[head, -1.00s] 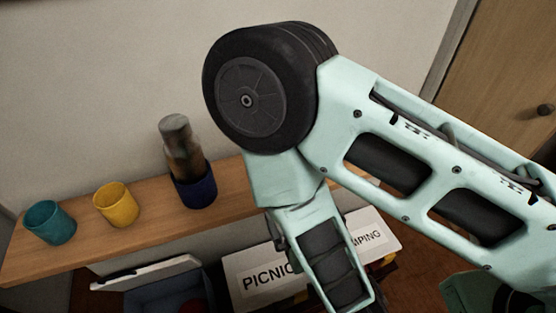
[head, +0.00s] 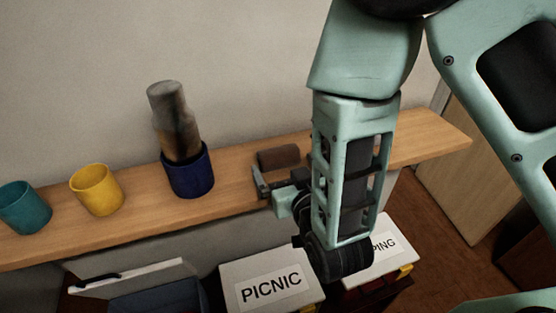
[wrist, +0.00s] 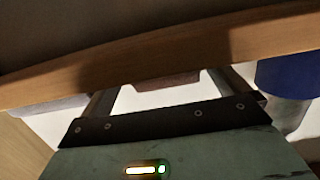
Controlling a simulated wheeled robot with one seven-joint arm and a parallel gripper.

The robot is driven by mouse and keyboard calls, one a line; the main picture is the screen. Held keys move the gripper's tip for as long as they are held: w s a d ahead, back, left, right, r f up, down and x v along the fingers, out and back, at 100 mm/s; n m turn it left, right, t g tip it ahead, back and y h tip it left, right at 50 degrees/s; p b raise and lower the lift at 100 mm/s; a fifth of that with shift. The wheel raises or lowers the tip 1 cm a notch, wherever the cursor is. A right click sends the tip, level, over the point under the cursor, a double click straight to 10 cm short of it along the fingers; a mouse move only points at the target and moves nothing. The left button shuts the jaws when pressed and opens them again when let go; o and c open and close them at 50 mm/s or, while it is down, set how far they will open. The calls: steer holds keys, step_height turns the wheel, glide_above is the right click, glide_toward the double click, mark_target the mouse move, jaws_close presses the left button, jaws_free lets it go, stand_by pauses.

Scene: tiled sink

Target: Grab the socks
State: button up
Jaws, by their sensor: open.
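A brown rolled bundle (head: 278,157), which may be the socks, lies on the wooden shelf right of the dark blue cup. In the wrist view the brown bundle (wrist: 166,80) shows between the two fingers, partly hidden by the shelf edge and the gripper body. My gripper (head: 275,180) is open and empty at the shelf's front edge, just in front of the bundle. In the wrist view the fingers of my gripper (wrist: 170,90) are spread apart, one on each side of the bundle. I cannot tell whether they touch it.
The wooden shelf (head: 230,198) also holds a teal cup (head: 24,208), a yellow cup (head: 97,190) and the blue cup (head: 188,176) with a mottled grey-brown cylinder (head: 176,120). Below stand an open box (head: 150,285), a PICNIC box (head: 270,275) and another labelled box (head: 385,250).

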mark_target(275, 154)
steer(key=p+x, duration=0.2)
steer(key=x, duration=0.1)
steer(key=p+x, duration=0.1)
steer(key=x, duration=0.1)
steer(key=shift+a+r, duration=0.3)
steer(key=shift+r, duration=0.05)
steer(key=shift+w+a+f+p, duration=0.1)
steer(key=shift+w+f+p, duration=0.1)
steer(key=shift+w+p, duration=0.15)
steer(key=c, duration=1)
